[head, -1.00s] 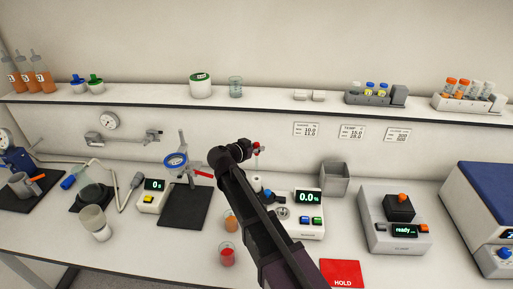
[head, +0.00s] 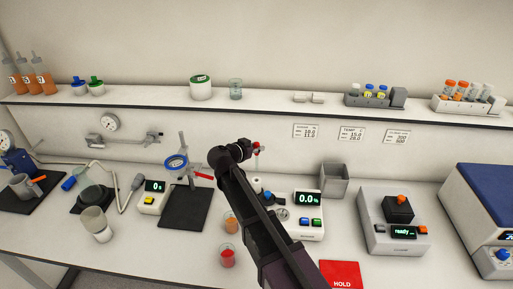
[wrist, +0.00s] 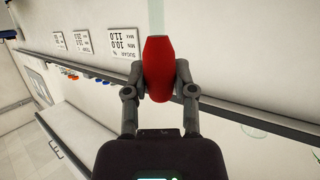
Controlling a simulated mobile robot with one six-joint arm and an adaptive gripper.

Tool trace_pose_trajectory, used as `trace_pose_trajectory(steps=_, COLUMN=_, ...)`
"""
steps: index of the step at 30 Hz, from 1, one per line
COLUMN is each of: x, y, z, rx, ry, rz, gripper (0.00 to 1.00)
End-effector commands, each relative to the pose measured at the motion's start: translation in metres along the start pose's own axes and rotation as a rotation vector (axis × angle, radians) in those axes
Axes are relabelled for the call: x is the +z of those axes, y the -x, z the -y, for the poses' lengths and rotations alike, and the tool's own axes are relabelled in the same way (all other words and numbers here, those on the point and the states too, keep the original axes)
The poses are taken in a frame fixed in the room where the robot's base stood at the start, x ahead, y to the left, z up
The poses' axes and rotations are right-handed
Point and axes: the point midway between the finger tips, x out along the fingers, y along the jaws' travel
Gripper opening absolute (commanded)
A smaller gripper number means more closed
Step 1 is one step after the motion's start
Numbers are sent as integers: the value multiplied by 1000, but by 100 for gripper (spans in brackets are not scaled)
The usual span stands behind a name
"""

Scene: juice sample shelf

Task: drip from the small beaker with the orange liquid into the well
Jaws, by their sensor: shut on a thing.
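My gripper (head: 250,148) is shut on the red bulb of a dropper (head: 257,146). The bulb also fills the jaws in the wrist view (wrist: 158,70). The dropper's pale thin stem points down in the head view; its tip is too small to make out, and I cannot tell whether it holds liquid. The small beaker with orange liquid (head: 231,222) stands on the bench, left of my arm. The well (head: 282,214) looks like a small round metal dish on the meter reading 0.0 %, right of my arm. The gripper is above and behind both.
A beaker of red liquid (head: 227,257) stands in front of the orange one. A stand on a dark mat (head: 185,208) is to the left. A grey bin (head: 335,180) is behind the meter (head: 309,230). The shelf edge (head: 270,101) runs along the wall above.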

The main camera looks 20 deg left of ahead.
Motion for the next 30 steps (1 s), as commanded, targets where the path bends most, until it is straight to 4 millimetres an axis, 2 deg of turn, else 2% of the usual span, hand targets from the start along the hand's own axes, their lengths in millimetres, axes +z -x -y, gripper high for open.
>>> trace_pose_trajectory(steps=3, x=-11, y=4, z=0, rx=0, ry=0, rz=0, gripper=17)
trace_pose_trajectory(steps=21, x=-51, y=19, z=0, rx=0, ry=0, rz=0, gripper=17)
trace_pose_trajectory(steps=30, x=-56, y=20, z=0, rx=0, ry=0, rz=0, gripper=17)
